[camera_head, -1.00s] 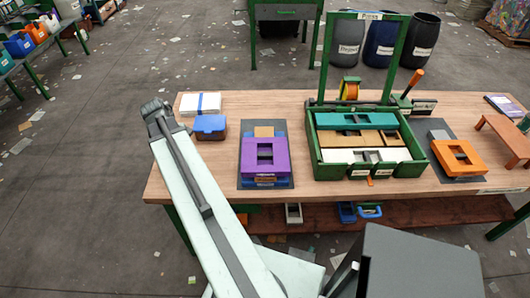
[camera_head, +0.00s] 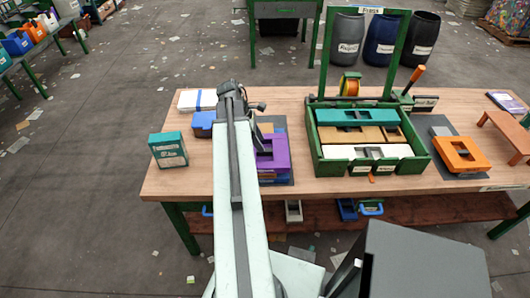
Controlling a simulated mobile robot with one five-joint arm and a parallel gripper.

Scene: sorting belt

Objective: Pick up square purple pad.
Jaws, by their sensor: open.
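The square purple pad (camera_head: 280,160) has a square hole in it. It lies on top of a stack on a dark mat (camera_head: 284,180) on the table, left of the green crate. My arm now covers its left part. My gripper (camera_head: 243,101) is open, seen from behind over the table, up and left of the pad in the picture. I see nothing held in it, but its fingertips are mostly hidden by the wrist. I cannot tell its height above the table.
A green crate (camera_head: 322,160) with a tall frame holds teal, tan and white pads. An orange pad (camera_head: 462,155) lies right of it on another mat. A teal box (camera_head: 168,150) stands at the table's left.

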